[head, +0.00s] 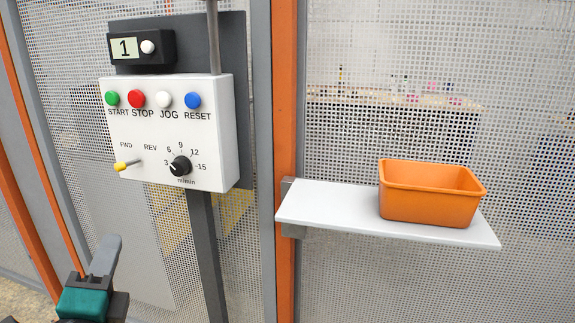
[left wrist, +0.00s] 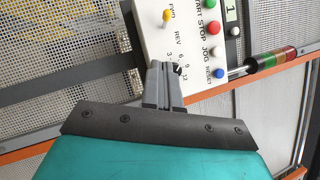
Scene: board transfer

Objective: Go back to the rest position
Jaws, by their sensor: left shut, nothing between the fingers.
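My left gripper (head: 106,255) is at the lower left of the head view, below the control panel and apart from it. In the left wrist view its two grey fingers (left wrist: 163,72) are together, with nothing between them. The white control panel (head: 215,125) has green, red, white and blue buttons, a yellow-tipped FWD/REV lever (head: 120,166) and a black speed knob (head: 180,166). In the left wrist view the fingertips overlap the panel's lower edge near the knob; I cannot tell the gap there. My right gripper is in neither view.
An orange bin (head: 430,205) sits on a white shelf (head: 325,208) at the right. A small display box (head: 125,62) reads 1 above the panel. A perforated fence with orange posts (head: 286,120) stands behind. A stack light (left wrist: 270,60) shows in the left wrist view.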

